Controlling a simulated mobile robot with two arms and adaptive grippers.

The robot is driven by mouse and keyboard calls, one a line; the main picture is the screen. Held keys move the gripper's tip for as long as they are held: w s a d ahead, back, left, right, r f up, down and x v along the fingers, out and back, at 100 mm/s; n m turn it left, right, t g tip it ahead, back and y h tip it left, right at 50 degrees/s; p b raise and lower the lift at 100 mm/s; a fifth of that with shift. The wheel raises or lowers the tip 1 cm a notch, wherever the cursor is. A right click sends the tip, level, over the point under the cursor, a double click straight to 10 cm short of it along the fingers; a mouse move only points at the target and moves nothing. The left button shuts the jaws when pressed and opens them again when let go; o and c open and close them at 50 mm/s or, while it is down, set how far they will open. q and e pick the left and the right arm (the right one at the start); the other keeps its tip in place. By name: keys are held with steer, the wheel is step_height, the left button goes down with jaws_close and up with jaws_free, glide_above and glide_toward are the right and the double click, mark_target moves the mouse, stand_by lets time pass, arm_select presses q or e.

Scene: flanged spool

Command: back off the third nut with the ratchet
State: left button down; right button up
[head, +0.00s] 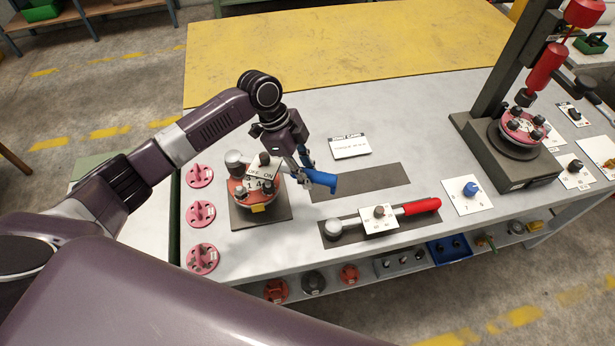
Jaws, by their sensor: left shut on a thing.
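The pink-red flanged spool (241,205) stands on a dark square plate at the left of the bench, with dark nuts around its flange. A white lettered card (261,178) covers part of its top. The blue-handled ratchet (324,180) extends to the right of the spool. My left gripper (309,174) is shut on the ratchet beside the spool. A round grey head (235,158) shows above the spool's left side and looks like the ratchet's far end. Which nut it sits on, if any, is hidden. My right gripper is not in view.
A red-handled tool (415,207) lies on a dark mat at the front. Another dark mat (365,183) behind it is empty. Several pink flanged parts (201,214) line the left edge. A press stand (515,165) holds another spool at the right. A yellow mat (300,45) covers the back.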

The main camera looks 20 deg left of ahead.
arm_select(q)
steer(key=shift+r, duration=1.95)
